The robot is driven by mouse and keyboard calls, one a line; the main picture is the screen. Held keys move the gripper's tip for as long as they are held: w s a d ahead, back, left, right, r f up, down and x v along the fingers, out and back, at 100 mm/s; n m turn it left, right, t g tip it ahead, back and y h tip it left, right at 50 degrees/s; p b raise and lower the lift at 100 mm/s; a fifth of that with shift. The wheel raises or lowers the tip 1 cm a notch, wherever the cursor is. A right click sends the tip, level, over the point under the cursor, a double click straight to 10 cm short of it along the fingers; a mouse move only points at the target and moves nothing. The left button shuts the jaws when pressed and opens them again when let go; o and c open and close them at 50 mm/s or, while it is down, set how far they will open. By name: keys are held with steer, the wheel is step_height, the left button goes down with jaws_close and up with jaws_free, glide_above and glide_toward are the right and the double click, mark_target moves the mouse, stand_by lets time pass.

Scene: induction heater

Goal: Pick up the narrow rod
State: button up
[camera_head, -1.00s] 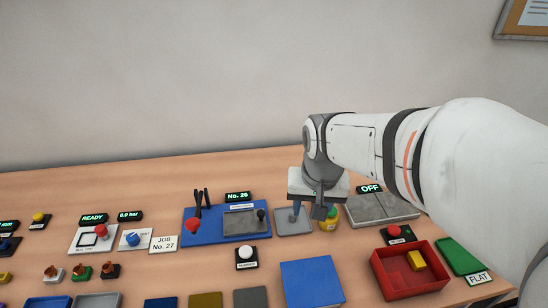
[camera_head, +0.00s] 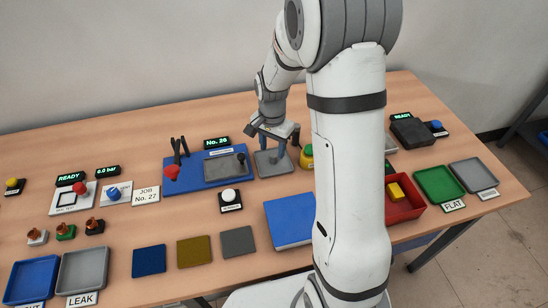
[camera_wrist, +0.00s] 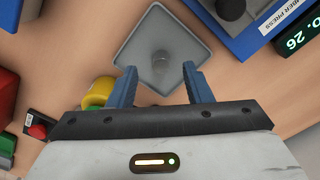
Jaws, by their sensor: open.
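A small grey round-ended piece (camera_wrist: 161,59), which looks like the narrow rod seen end-on, stands near the middle of a grey square tray (camera_wrist: 150,25) in the wrist view. My gripper (camera_wrist: 160,72) is open, with its two blue fingers apart. In the wrist view the rod's end appears between and just beyond the fingertips; I cannot tell the height gap. In the head view my gripper (camera_head: 272,148) is above the grey tray (camera_head: 273,169), and the rod cannot be made out clearly there.
A yellow-green round item (camera_head: 307,157) stands right of the tray, close to my finger in the wrist view (camera_wrist: 98,94). A blue press base (camera_head: 190,178) is on the left. A red bin (camera_head: 405,210) is farther right.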

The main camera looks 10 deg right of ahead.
mark_target(273, 156)
steer(key=f, duration=0.4)
steer(key=shift+w+d+f, duration=0.1)
steer(key=shift+w+f, duration=0.15)
jaws_close()
